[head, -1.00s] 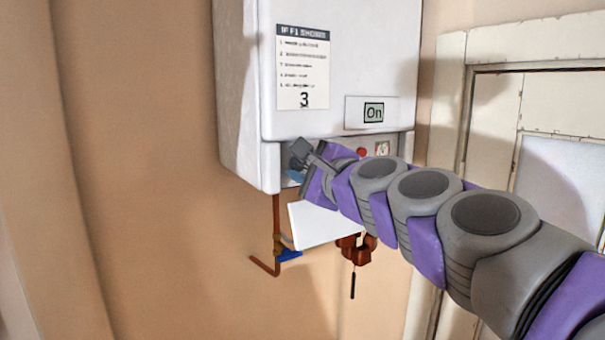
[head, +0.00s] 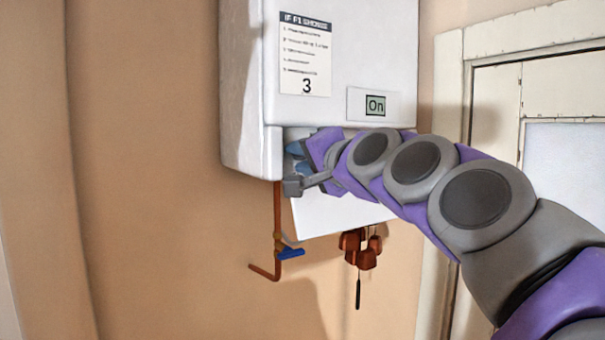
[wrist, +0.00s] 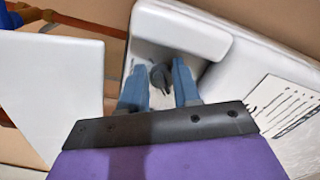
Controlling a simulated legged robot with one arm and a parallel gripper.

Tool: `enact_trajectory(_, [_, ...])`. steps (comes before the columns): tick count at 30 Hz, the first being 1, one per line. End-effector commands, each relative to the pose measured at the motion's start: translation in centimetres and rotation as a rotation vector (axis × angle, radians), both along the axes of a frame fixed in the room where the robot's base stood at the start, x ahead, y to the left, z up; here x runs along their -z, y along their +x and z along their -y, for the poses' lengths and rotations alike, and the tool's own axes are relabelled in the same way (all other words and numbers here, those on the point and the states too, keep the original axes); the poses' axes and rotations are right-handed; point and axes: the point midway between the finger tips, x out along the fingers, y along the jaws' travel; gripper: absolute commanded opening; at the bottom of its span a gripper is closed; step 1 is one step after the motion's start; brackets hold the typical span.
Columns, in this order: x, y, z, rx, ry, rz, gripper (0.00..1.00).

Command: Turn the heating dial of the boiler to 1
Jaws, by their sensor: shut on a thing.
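The white boiler (head: 250,90) hangs on the wall, with an "On" display (head: 375,105) on its front. My gripper (head: 292,158) reaches in under the front cover, at the left of the recessed control strip. In the wrist view its blue fingers (wrist: 160,85) stand on either side of a small dark dial (wrist: 160,76) and are shut on it. The dial's marks cannot be read. In the head view the dial is hidden behind my fingers, and my arm covers the rest of the strip.
A white flap (head: 330,215) hangs open below the strip; it also shows in the wrist view (wrist: 50,95). A copper pipe with a blue valve handle (head: 290,254) and brown-red fittings (head: 360,248) hang beneath. A notice (head: 305,55) ends in "3".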

Motion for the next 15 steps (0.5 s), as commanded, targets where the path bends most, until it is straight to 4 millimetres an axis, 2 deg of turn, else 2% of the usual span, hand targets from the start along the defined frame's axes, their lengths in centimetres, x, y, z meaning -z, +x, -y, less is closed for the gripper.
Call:
enact_trajectory(1, [0.9,0.23,-0.1,-0.002,-0.036,0.015,0.01])
enact_trajectory(15, [0.71,0.34,0.06,-0.002,-0.232,0.149,0.01])
